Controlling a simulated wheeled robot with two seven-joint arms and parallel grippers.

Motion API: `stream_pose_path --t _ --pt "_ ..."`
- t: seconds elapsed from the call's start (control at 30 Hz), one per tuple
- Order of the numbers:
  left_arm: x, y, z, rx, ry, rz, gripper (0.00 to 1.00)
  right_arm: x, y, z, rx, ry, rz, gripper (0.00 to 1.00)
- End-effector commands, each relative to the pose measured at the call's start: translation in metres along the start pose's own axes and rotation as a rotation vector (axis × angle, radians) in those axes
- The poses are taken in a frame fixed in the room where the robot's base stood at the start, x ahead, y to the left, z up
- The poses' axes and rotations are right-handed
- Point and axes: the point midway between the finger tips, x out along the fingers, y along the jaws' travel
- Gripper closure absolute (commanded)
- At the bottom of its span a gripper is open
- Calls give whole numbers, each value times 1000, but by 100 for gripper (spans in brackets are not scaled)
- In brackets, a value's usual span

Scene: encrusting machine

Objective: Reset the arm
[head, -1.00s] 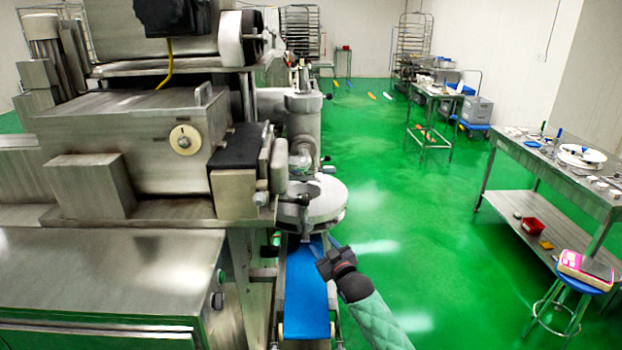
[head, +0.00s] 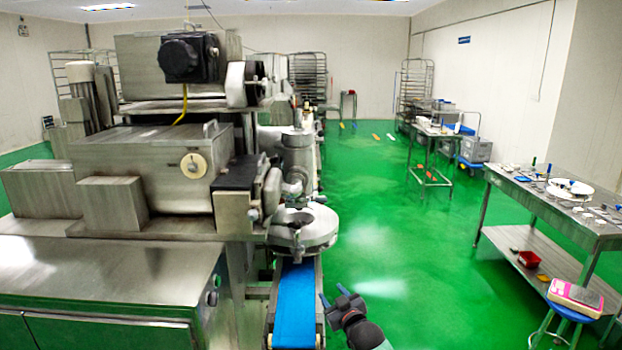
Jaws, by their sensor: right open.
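My right gripper (head: 333,300) shows at the bottom middle of the head view. Its two fingers are apart and nothing shows between them. It is just right of the blue conveyor belt (head: 296,306) of the encrusting machine (head: 150,160). The belt runs out from under the machine's round steel disc (head: 302,228), and its visible surface is bare. The gripper is apart from the disc. My left gripper is not in view.
The machine fills the left side. A steel table (head: 545,205) with dishes and tools stands at the right, with a blue stool (head: 568,312) carrying a pink scale (head: 576,296) before it. Green floor (head: 400,250) between is clear. Racks (head: 414,90) stand at the back.

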Motion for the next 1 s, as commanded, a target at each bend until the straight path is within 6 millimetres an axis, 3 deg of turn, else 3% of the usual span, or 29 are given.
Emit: stream_pose_path --t 0.27,0.53,0.77,1.0 --pt "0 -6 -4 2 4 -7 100 -2 0 29 17 -152 -3 54" --pt "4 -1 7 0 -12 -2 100 -12 17 63 48 -346 27 54" --pt "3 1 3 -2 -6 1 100 -54 7 140 113 -572 47 54" --pt "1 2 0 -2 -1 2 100 -126 -29 236 190 -795 45 54"
